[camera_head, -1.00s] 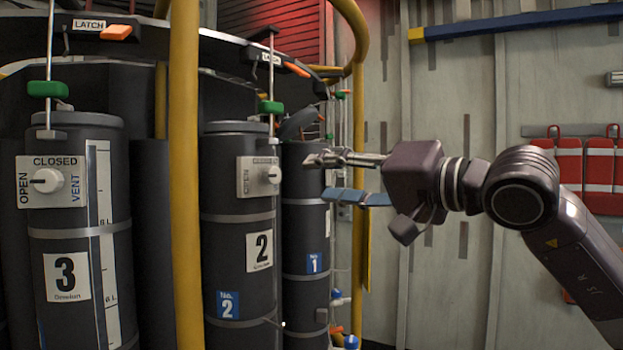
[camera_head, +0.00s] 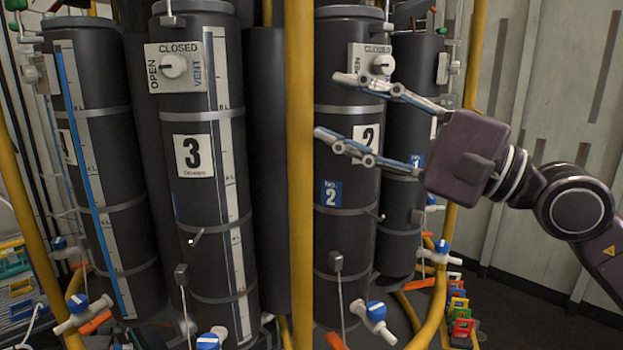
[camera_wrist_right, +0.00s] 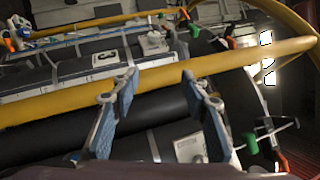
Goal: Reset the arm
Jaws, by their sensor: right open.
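My right arm (camera_head: 575,205) comes in from the right in the head view. My right gripper (camera_head: 328,106) is open and empty, its two blue-padded fingers spread one above the other and pointing left. The fingers lie in front of the dark cylinder number 2 (camera_head: 335,260) in the picture; I see no clear contact. In the right wrist view the open gripper (camera_wrist_right: 159,74) has nothing between its fingers, with a yellow pole (camera_wrist_right: 240,58) and dark cylinders beyond. My left gripper is in neither view.
A yellow upright pole (camera_head: 300,180) stands left of the fingertips. Cylinder number 3 (camera_head: 190,240), with a vent knob (camera_head: 173,66), stands left of it. Blue-handled valves (camera_head: 376,311) and orange levers are low down. Coloured clips (camera_head: 461,328) line the floor at right. The grey wall at right leaves free room.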

